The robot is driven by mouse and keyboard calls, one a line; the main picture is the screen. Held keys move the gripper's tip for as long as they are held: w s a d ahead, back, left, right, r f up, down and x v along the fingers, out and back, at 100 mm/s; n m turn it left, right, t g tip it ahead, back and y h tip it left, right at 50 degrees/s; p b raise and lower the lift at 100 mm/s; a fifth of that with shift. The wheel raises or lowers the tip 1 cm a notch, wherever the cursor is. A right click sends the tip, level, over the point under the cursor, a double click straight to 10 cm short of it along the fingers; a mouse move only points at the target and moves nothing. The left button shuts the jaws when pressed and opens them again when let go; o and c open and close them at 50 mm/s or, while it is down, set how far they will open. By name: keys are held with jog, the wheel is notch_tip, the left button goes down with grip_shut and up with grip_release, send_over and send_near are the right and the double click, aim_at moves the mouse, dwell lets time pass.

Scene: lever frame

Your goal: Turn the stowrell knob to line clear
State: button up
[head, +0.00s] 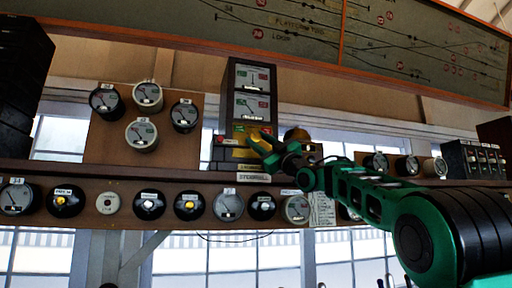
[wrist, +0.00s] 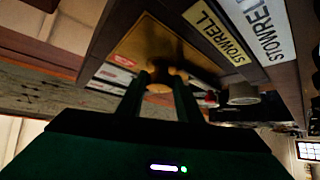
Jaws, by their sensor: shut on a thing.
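The Stowrell instrument is a dark wooden case (head: 231,100) on the shelf with two stacked dials, the upper one (head: 252,77) and the lower one (head: 252,106). Below them is a brass plate, which shows in the wrist view (wrist: 150,42). The brass knob (wrist: 159,88) stands on that plate between my fingers. My gripper (head: 266,143) reaches the case front from the right; in the wrist view my gripper (wrist: 163,80) is shut on the knob. The gripper hides most of the knob in the head view. The dial lettering is too small to read.
A white Stowrell label (head: 253,177) is on the shelf edge under the case. A panel of gauges (head: 122,145) is at left. Several gauges and plungers line the lower board (head: 127,220).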

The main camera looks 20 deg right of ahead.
dwell(0.4)
jog(key=o, duration=1)
jog(key=shift+o, duration=0.2)
jog(key=v, duration=1)
jog(key=shift+s+d+f, duration=0.2)
jog(key=shift+f, duration=0.15)
